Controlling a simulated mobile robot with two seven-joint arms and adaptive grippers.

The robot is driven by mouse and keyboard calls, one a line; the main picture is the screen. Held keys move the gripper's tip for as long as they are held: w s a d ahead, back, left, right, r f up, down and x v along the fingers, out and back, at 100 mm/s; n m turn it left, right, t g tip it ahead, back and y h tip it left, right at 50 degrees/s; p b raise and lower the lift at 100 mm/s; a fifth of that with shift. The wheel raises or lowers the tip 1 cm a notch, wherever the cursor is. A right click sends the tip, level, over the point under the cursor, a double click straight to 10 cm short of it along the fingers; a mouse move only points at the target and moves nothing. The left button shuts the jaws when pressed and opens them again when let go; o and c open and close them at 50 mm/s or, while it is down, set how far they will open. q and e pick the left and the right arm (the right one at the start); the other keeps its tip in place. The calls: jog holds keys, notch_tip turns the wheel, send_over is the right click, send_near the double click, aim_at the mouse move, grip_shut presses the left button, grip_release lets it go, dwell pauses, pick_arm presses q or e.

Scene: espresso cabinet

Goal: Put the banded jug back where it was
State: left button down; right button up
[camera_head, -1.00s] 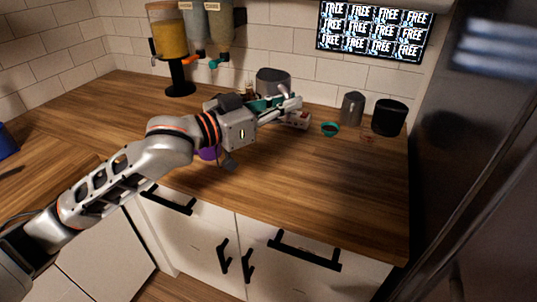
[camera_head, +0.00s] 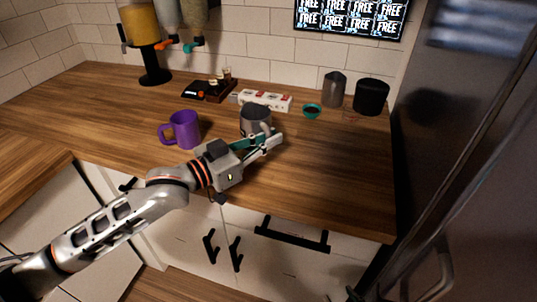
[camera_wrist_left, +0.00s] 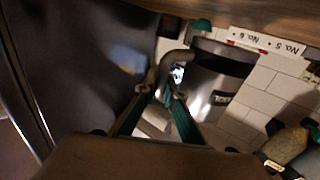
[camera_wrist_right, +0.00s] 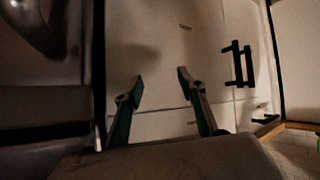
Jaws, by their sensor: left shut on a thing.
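The banded jug (camera_head: 255,117) is grey metal, near the middle of the counter in the head view. The left wrist view shows its dark band and a small label on the jug (camera_wrist_left: 222,62). My left gripper (camera_head: 274,142) is shut on the jug's handle (camera_wrist_left: 171,66), on the jug's near right side. I cannot tell whether the jug's base touches the counter. My right gripper (camera_wrist_right: 160,77) is open and empty, facing white cabinet fronts in the right wrist view; it does not show in the head view.
A purple mug (camera_head: 184,130) stands left of the jug. Behind are a white strip with red marks (camera_head: 270,100), a dark tray (camera_head: 208,91), a teal bowl (camera_head: 311,110), a plain grey jug (camera_head: 333,90) and a black canister (camera_head: 371,96). The right front counter is clear.

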aim_at(268, 153)
pick_arm(q)
jog(key=shift+f+b, duration=0.35)
jog(key=shift+f, duration=1.8)
jog(key=shift+f, duration=0.1)
jog(key=shift+f, duration=0.1)
jog(key=c, duration=2.1)
grip_release()
jog(key=shift+c, duration=0.2)
jog(key=shift+a, duration=0.15)
jog(key=v, duration=1.1)
jog(key=shift+s+a, duration=0.25)
jog(key=shift+s, duration=0.1)
